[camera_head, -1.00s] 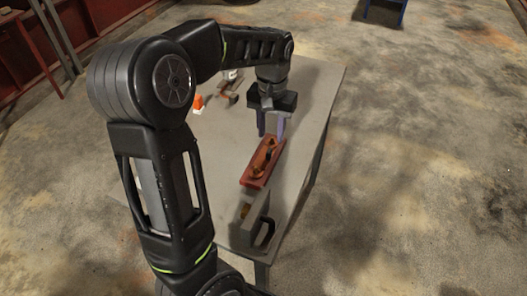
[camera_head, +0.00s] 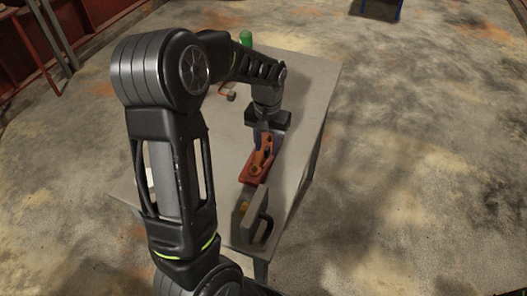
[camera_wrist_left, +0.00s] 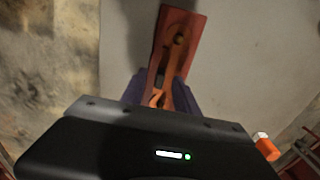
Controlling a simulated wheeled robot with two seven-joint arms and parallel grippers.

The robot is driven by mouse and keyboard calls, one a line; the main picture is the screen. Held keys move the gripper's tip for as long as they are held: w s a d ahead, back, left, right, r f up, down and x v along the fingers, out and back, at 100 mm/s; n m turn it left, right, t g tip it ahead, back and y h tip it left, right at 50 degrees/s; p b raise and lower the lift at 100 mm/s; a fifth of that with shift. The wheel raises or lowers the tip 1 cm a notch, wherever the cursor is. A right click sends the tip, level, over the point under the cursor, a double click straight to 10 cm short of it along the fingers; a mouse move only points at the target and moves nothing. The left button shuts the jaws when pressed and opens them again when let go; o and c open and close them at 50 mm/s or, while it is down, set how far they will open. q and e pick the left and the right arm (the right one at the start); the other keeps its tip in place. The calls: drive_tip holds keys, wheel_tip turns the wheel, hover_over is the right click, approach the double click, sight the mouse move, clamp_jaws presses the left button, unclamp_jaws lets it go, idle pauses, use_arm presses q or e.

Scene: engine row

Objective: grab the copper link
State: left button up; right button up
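The copper link (camera_head: 262,157) is an orange-brown bar lying along a red tray (camera_head: 250,179) on the grey table. My left gripper (camera_head: 269,139) points down over the far end of the link. Its purple fingers stand apart, one on each side of the link. In the left wrist view, the link (camera_wrist_left: 178,45) runs along the red tray (camera_wrist_left: 194,31) and its near end lies between the fingers (camera_wrist_left: 158,92). The gripper body hides part of that end, and I cannot see the fingers pressing on it. My right gripper is not in view.
A grey upright bracket with a dark handle (camera_head: 256,215) stands at the table's near end. A green cylinder (camera_head: 246,39) is at the back, partly behind my arm. An orange and white object (camera_wrist_left: 264,146) shows in the wrist view. The table's right strip (camera_head: 309,115) is clear.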

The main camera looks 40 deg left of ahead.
use_arm(q)
drive_tip(key=shift+f, duration=0.65)
drive_tip(key=shift+c, duration=0.3)
clamp_jaws()
idle(1.0)
